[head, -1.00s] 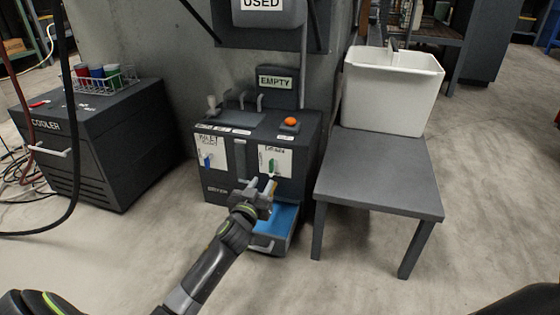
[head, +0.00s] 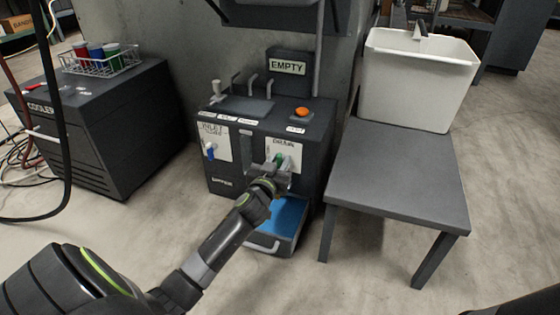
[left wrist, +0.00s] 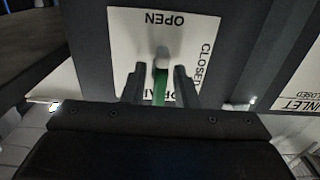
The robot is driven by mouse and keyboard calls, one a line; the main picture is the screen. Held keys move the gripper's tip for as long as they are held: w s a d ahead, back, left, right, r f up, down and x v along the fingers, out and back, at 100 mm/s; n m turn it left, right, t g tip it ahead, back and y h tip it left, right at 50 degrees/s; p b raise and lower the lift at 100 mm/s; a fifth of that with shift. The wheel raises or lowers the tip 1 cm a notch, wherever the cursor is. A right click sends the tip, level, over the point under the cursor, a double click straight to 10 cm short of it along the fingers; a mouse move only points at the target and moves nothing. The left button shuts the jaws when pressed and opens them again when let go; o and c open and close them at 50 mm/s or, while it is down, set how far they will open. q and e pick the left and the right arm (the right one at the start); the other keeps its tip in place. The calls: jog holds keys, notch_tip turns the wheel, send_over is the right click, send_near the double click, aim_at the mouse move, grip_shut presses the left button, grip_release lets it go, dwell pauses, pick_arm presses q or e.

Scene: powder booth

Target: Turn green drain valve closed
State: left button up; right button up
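The green drain valve (head: 279,159) is on a white label plate (head: 291,151) on the front of the dark unit. My left gripper (head: 270,170) is right in front of it and partly hides it. In the left wrist view the green handle (left wrist: 159,88) lies between the two fingers of my left gripper (left wrist: 159,90), with a gap on each side. The plate appears upside down there, with OPEN at the top and CLOSED along the right side. My right gripper is not in view.
A blue inlet valve (head: 209,151) is left of the drain valve. An orange button (head: 302,112) sits on the unit's top. A blue-lined drawer (head: 290,215) stands open below. A grey table (head: 400,178) with a white bin (head: 416,85) is at the right, a cooler (head: 105,130) at the left.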

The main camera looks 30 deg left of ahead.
pick_arm(q)
grip_shut()
jog(key=shift+m, duration=0.4)
jog(key=m+p, duration=0.1)
jog(key=m, duration=0.1)
jog(key=shift+r+m+p, duration=0.1)
jog(key=shift+m+p, duration=0.2)
jog(key=shift+p, duration=0.05)
jog(key=m+p, duration=0.1)
jog(key=m, duration=0.3)
jog(key=shift+d+m, duration=0.15)
jog(key=shift+m, duration=0.15)
jog(key=m+p, duration=0.2)
jog(key=m, duration=0.3)
jog(key=shift+d+f+m+p, duration=0.1)
jog(key=shift+f+m+p, duration=0.1)
jog(key=shift+m, duration=1.05)
jog(key=shift+f+m+p, duration=0.1)
jog(key=shift+m+p, duration=0.1)
jog(key=shift+m, duration=1.05)
